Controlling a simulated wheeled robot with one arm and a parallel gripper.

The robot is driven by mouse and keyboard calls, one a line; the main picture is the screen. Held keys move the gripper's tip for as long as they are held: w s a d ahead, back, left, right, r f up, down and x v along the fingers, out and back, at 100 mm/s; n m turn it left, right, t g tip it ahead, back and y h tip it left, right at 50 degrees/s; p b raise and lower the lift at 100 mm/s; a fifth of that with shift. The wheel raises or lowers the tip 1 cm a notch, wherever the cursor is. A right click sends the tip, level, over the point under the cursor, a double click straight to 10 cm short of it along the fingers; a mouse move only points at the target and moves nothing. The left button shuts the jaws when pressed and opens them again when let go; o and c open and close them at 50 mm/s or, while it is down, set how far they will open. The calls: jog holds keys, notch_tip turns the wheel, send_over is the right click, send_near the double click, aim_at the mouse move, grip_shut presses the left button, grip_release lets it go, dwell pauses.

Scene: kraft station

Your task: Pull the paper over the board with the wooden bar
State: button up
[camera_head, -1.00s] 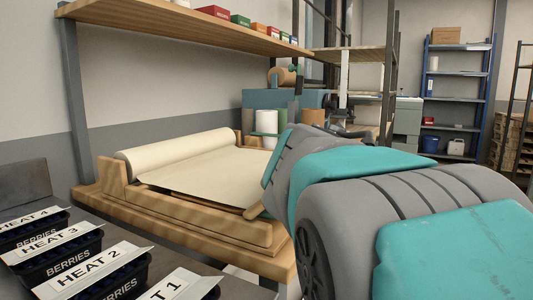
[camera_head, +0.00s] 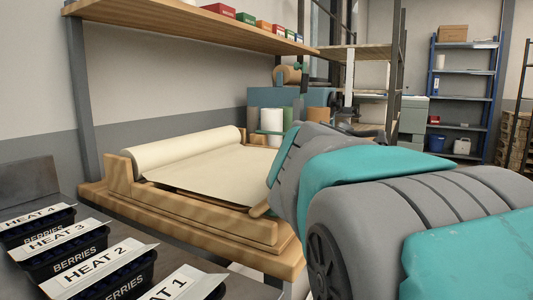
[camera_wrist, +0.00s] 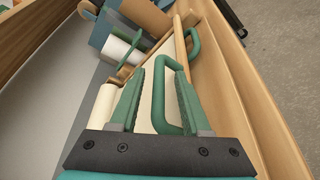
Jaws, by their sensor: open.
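The cream paper comes off a roll (camera_head: 185,150), and its loose sheet (camera_head: 220,174) lies over the wooden board frame (camera_head: 200,215). In the wrist view the roll (camera_wrist: 105,104) is left of my gripper, and a strip of sheet (camera_wrist: 146,102) shows between the fingers. My gripper (camera_wrist: 160,78) is open over the board. A green loop handle (camera_wrist: 161,108) shows between its fingers, nearer the right one; I cannot tell if they touch. The wooden bar (camera_wrist: 180,46) extends beyond the fingers, with another green handle (camera_wrist: 194,44) beside it. My arm hides the gripper in the head view.
Black berry crates (camera_head: 100,275) with white heat labels stand on the dark surface at the front left. A wooden shelf (camera_head: 180,28) with small boxes hangs above the board. Rolls and a white cylinder (camera_head: 271,122) stand behind. Open floor (camera_wrist: 275,70) lies right of the board.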

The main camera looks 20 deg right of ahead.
jog(key=v, duration=0.7)
jog(key=shift+s+a, duration=0.1)
